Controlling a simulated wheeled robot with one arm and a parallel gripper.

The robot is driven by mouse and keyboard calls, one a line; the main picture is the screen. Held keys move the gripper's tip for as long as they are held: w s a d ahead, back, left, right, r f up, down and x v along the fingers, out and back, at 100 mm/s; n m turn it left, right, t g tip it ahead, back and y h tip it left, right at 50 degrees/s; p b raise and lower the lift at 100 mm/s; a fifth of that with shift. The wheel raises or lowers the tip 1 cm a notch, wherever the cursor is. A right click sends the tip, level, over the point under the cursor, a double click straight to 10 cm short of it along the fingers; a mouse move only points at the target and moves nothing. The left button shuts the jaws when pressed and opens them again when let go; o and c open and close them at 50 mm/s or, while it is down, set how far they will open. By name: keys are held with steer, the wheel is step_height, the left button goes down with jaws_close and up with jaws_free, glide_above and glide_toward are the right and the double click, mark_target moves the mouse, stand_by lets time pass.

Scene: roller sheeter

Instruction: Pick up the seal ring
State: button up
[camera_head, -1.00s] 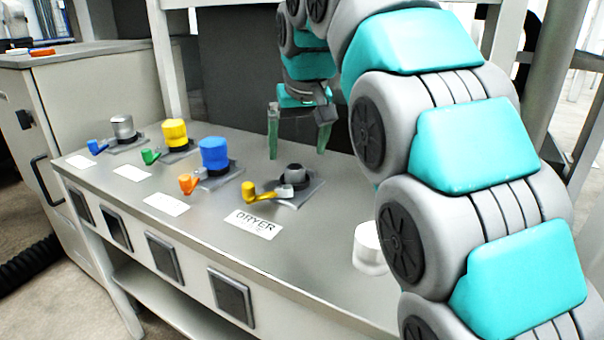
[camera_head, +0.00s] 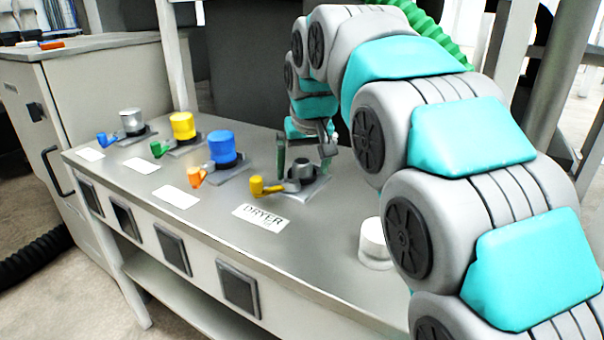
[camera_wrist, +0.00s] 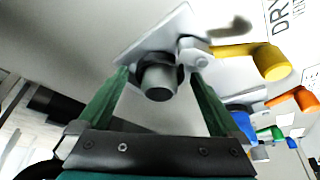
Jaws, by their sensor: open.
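I cannot tell for certain which thing is the seal ring. A short grey round piece (camera_head: 303,169) stands on the square plate (camera_head: 315,186) behind the DRYER label, and it may be a ring or a port. My gripper (camera_head: 304,158) is open above the piece, pointing down. In the wrist view its green fingers (camera_wrist: 162,76) lie on either side of the piece, with nothing held. Whether they touch it is unclear. A white cylinder (camera_head: 373,240) stands apart at the right.
The grey bench (camera_head: 215,215) carries a row of valves with blue (camera_head: 222,149), yellow (camera_head: 183,126) and silver (camera_head: 132,121) tops to the left. A yellow handle (camera_head: 262,187) sticks out left beside the grey piece. The bench front around the DRYER label (camera_head: 261,217) is clear.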

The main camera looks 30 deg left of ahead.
steer(key=c, duration=1.2)
steer(key=shift+r, duration=0.15)
steer(key=shift+c, duration=0.2)
steer(key=shift+r, duration=3.4)
steer(key=s+d+b, duration=0.3)
steer(key=s+d, duration=0.8)
steer(key=s, duration=0.2)
steer(key=shift+s+d, duration=0.3)
steer(key=shift+s, duration=0.05)
